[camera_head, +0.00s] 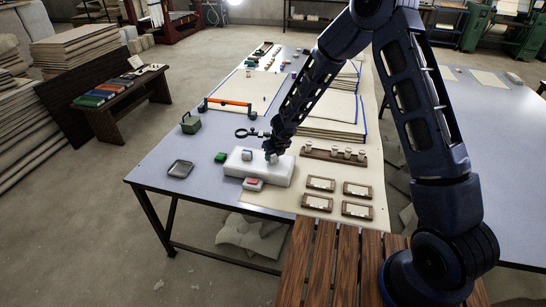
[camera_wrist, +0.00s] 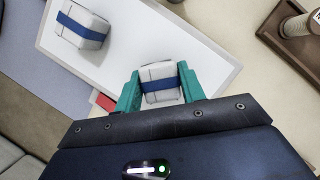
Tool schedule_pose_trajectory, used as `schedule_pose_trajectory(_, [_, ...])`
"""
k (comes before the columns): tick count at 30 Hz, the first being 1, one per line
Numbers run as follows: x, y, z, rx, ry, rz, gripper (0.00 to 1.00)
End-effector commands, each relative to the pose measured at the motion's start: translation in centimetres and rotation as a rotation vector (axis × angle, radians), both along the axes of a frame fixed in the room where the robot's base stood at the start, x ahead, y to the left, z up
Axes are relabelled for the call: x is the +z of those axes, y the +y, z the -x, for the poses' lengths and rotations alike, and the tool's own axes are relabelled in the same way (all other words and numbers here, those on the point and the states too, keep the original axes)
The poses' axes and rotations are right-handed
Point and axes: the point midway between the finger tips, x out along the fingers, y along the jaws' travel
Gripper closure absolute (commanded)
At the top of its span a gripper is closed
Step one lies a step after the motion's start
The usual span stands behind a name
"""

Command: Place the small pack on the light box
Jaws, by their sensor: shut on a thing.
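The light box (camera_head: 270,176) is a low white slab with a bright top on the near part of the table; it fills much of the wrist view (camera_wrist: 205,57). My gripper (camera_head: 271,158) is over its right part. In the wrist view its teal fingers (camera_wrist: 160,86) are shut on a small pack (camera_wrist: 158,74), white with a blue band. I cannot tell if this pack touches the box. A similar pack (camera_wrist: 82,26), white with a blue band, sits on the box apart from my gripper; it also shows in the head view (camera_head: 247,155).
A white and red pack (camera_head: 252,184) is at the box's front side. A wooden rack (camera_head: 334,153) and several brown frames (camera_head: 320,184) are to the right.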

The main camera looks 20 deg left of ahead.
Motion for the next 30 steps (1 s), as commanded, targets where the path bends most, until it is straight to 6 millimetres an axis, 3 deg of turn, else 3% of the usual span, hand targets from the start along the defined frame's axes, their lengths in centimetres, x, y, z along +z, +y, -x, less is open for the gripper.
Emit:
schedule_pose_trajectory(17, [-1.17,0.00,0.04,0.001,0.000,0.001,0.83])
schedule_pose_trajectory(18, [-1.19,-0.03,0.00,0.000,0.001,0.001,0.57])
schedule_pose_trajectory(21, [-1.17,-0.04,0.00,0.000,0.001,0.001,0.39])
schedule_pose_trajectory(30, [-1.11,-0.02,0.00,0.000,0.001,0.001,0.39])
